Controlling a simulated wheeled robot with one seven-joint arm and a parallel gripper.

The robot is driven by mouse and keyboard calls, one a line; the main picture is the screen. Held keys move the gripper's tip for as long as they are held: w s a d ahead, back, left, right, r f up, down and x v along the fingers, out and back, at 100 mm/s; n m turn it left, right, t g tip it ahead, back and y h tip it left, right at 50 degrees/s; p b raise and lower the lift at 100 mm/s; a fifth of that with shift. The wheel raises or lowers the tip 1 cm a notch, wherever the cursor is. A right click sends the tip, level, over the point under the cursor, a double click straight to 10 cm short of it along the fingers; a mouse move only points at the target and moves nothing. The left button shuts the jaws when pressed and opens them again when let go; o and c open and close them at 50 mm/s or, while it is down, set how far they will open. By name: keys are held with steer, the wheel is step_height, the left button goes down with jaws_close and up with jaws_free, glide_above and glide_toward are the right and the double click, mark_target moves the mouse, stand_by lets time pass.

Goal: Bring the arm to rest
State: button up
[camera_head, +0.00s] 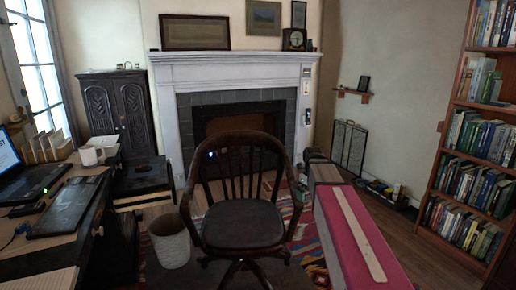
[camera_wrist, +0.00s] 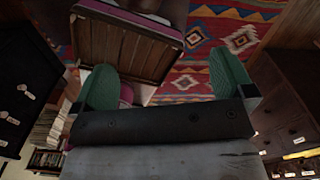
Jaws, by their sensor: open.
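My gripper (camera_wrist: 165,80) shows in the wrist view, with two green fingertips spread wide apart. It is open, and nothing is between the fingers. The wrist view looks tilted over the room, with a patterned red rug (camera_wrist: 198,53) and a slatted wooden box with a pink edge (camera_wrist: 125,45) beyond the fingers. The gripper appears apart from both. I cannot make out my arm or gripper in the head view.
A wooden armchair (camera_head: 242,222) stands in the middle, beside a pale waste bin (camera_head: 170,243). A desk with a laptop (camera_head: 22,180) is at left. A long pink-topped piece (camera_head: 345,225) stands at right, and a bookcase (camera_head: 433,190) is at far right. Some floor (camera_head: 425,245) between them is clear.

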steer(key=s+a+f+n, duration=0.3)
steer(key=s+f+n, duration=1.4)
steer(key=n, duration=1.2)
steer(key=shift+s+a+f, duration=0.2)
steer(key=shift+f, duration=0.1)
